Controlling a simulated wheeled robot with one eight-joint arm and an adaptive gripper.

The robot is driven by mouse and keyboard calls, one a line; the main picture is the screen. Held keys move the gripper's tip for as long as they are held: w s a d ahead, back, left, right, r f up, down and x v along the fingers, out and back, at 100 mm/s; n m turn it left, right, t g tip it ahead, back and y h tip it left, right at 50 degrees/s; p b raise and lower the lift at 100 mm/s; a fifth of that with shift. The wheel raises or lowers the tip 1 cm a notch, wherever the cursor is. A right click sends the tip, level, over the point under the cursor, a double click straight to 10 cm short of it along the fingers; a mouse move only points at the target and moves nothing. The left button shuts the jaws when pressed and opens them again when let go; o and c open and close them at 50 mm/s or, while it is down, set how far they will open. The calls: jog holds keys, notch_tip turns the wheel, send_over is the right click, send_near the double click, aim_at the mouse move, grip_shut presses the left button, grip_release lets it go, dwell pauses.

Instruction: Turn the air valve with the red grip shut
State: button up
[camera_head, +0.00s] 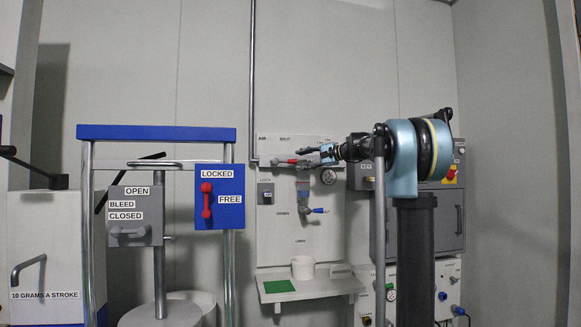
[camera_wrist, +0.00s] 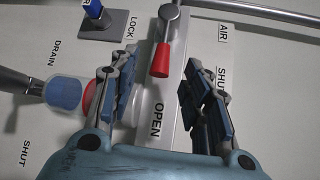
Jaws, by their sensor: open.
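The air valve's red grip (camera_head: 286,161) lies along a horizontal pipe on the pale panel, below the AIR and SHUT labels. In the wrist view the red grip (camera_wrist: 160,60) sits at the end of a short metal lever (camera_wrist: 170,22) and points down the picture, towards the OPEN label. My gripper (camera_head: 312,155) is just right of the grip in the head view. In the wrist view my gripper (camera_wrist: 156,84) is open, with its fingers apart on either side of the lever line. The grip shows at or just beyond the fingertips; contact is not visible.
A lock fitting (camera_head: 265,194) is at left and a gauge (camera_head: 328,177) below my gripper. A blue-topped frame (camera_head: 155,132) stands left.

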aim_at(292, 160)
jog(key=shift+x, duration=3)
grip_shut()
jog(key=shift+a, duration=0.35)
jog(key=shift+d, duration=0.4)
